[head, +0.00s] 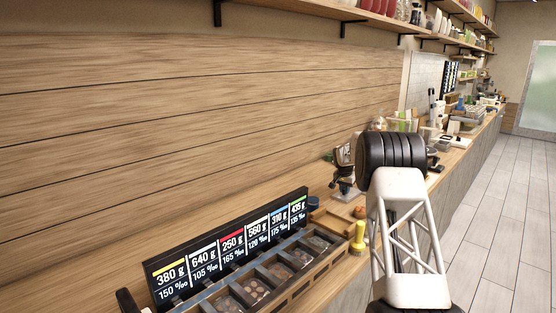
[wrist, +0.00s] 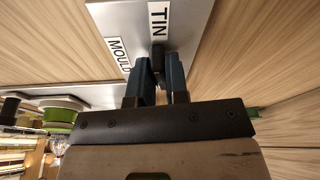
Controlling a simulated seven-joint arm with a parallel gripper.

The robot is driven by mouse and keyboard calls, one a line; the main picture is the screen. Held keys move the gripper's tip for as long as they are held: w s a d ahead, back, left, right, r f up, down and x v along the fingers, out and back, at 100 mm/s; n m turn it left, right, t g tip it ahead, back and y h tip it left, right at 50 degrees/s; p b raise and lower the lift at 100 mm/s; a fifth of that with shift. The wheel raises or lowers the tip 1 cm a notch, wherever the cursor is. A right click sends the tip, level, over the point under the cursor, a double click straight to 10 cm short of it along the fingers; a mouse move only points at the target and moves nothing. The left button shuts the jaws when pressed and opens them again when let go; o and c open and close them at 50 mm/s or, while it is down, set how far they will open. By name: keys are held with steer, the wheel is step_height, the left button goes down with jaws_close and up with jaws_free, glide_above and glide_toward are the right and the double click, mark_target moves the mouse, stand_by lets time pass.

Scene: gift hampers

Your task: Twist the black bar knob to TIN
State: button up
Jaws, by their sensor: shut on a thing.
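The black bar knob (wrist: 158,54) shows in the wrist view on a grey plate (wrist: 187,30). My gripper (wrist: 158,68) is shut on it, with one dark blue finger on each side. The plate bears a white TIN label (wrist: 157,22) just beyond the knob and a MOULD label (wrist: 120,54) to its left. The visible end of the bar is close to the TIN label; the fingers hide the rest, so its exact angle is hard to tell. In the head view neither knob nor gripper can be made out.
A wooden counter runs along the plank wall. A divided tray (head: 275,268) and a row of weight signs (head: 232,245) stand at the front, with a yellow tool (head: 358,240) beside them. Green spools (wrist: 60,110) show at the left in the wrist view.

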stand_by(0.3)
steer(key=shift+m, duration=1)
steer(key=o, duration=0.7)
steer(key=shift+o, duration=0.2)
steer(key=shift+r, duration=0.1)
steer(key=shift+v, duration=3.45)
steer(key=shift+a+r, duration=0.1)
steer(key=shift+a, duration=0.1)
steer(key=v, duration=0.7)
steer(key=shift+a+r, duration=0.2)
steer(key=shift+r, duration=0.05)
